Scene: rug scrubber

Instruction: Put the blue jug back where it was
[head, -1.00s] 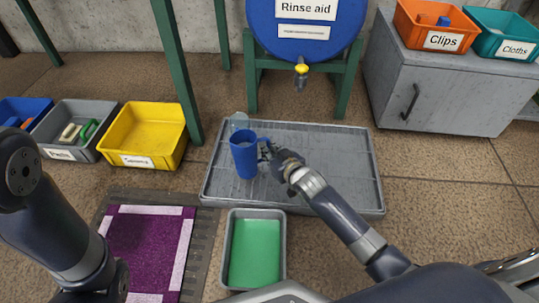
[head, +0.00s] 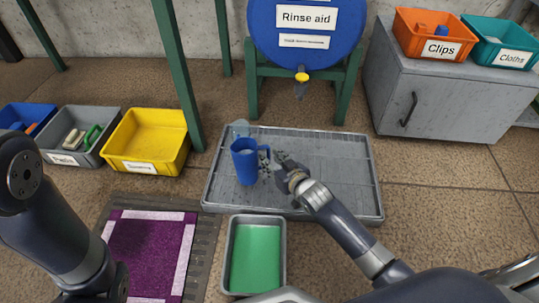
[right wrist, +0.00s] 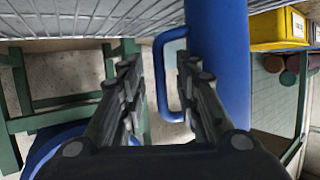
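The blue jug (head: 244,162) stands upright on the left part of the grey grated drip tray (head: 335,190), with its handle facing right. My right gripper (head: 276,164) is just right of the handle and looks clear of it in the head view. In the right wrist view, the gripper (right wrist: 160,85) has its two fingers apart and nothing gripped. The jug (right wrist: 222,60) and its handle (right wrist: 165,85) lie ahead of the fingertips there. My left arm shows at the left of the head view, but its gripper is not in view.
A blue rinse aid drum (head: 301,55) with a yellow tap is behind the tray. A tray of green liquid (head: 231,262) and a purple rug (head: 146,250) lie in front. A yellow bin (head: 150,133) is left.

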